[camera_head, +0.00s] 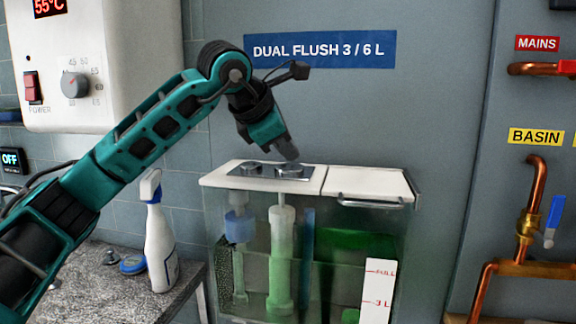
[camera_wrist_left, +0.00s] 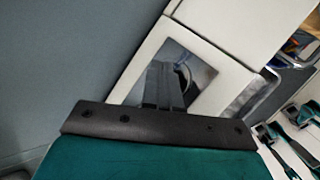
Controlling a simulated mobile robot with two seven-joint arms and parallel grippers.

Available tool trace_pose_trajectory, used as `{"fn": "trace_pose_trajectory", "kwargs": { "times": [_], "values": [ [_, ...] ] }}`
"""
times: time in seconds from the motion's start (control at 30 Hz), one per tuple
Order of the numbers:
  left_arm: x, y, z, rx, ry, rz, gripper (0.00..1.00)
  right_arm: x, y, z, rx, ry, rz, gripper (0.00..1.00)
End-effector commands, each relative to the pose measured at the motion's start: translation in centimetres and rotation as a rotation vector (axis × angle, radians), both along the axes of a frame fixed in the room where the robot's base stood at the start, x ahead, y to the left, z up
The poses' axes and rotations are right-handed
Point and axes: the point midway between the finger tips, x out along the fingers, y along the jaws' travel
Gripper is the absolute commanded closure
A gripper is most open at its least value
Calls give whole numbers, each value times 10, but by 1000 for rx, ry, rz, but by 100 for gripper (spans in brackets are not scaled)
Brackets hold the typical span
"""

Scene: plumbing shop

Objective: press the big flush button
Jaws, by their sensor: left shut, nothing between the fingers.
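The big flush button (camera_head: 291,172) is the larger round metal button on the right of the metal plate (camera_head: 270,178) on the cistern's white lid. The smaller button (camera_head: 251,168) sits to its left. My left gripper (camera_head: 290,153) is shut and empty, pointing down just over the big button; I cannot tell whether the tips touch it. In the left wrist view the shut fingers (camera_wrist_left: 164,85) reach over the metal plate (camera_wrist_left: 205,72) and hide part of it; a round button edge shows beside them. My right gripper is not in view.
The clear cistern (camera_head: 338,245) holds green-tinted water and valves. A white lid part with a metal handle (camera_head: 368,201) lies right of the plate. A spray bottle (camera_head: 160,240) stands on the stone counter at left. Copper pipes (camera_head: 535,195) run along the right.

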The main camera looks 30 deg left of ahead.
Motion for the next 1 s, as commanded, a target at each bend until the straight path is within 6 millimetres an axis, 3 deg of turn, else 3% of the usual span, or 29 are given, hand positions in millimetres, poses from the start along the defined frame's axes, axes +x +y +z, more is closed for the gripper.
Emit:
{"fn": "trace_pose_trajectory", "kwargs": {
  "times": [1.0],
  "values": [
    [0, 0, -10, 0, 1, 0, 100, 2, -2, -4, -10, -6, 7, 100]
  ]
}}
